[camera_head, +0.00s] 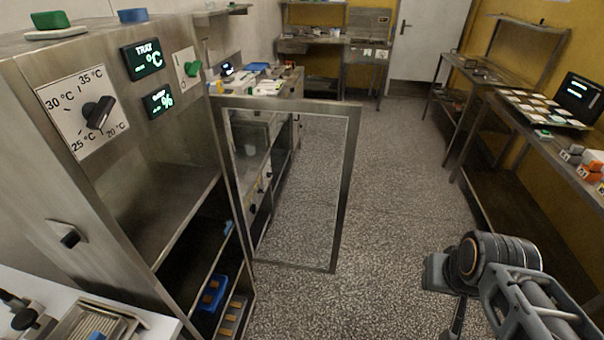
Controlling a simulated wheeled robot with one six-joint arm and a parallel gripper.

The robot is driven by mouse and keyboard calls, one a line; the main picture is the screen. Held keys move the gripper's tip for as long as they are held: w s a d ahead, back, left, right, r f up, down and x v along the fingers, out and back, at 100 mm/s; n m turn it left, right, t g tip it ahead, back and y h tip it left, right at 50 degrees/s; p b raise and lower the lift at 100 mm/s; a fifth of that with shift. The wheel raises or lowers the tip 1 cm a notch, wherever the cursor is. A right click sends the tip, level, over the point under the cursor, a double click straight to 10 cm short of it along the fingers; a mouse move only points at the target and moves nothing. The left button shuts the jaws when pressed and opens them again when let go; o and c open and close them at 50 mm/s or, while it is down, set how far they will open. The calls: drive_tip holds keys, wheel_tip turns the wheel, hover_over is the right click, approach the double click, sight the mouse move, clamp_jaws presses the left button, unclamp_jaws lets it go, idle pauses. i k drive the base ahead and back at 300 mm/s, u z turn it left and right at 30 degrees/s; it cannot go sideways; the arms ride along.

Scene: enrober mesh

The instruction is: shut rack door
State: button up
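The steel rack cabinet (150,200) stands at the left, its front open to view. Its door (347,190), a glass pane in a steel frame, stands swung wide open, reaching out to the right over the floor. Inside the rack, low down, a blue tray (211,295) and lower shelves with brown pieces show. My arm is at the lower right, well apart from the door. My gripper (452,318) seems to point downward there; its fingers are partly hidden and cut off by the frame's bottom edge, so I cannot see its opening.
A bench with a screen (578,97) and coloured blocks runs along the right wall. A worktop with clutter (262,82) stands behind the door. A white counter (60,290) is at lower left. Speckled floor (400,200) is clear between door and right bench.

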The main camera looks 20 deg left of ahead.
sight(353, 111)
drive_tip(key=i, duration=2.95)
drive_tip(key=u, duration=2.7)
drive_tip(key=k, duration=0.65)
drive_tip(key=u, duration=1.45)
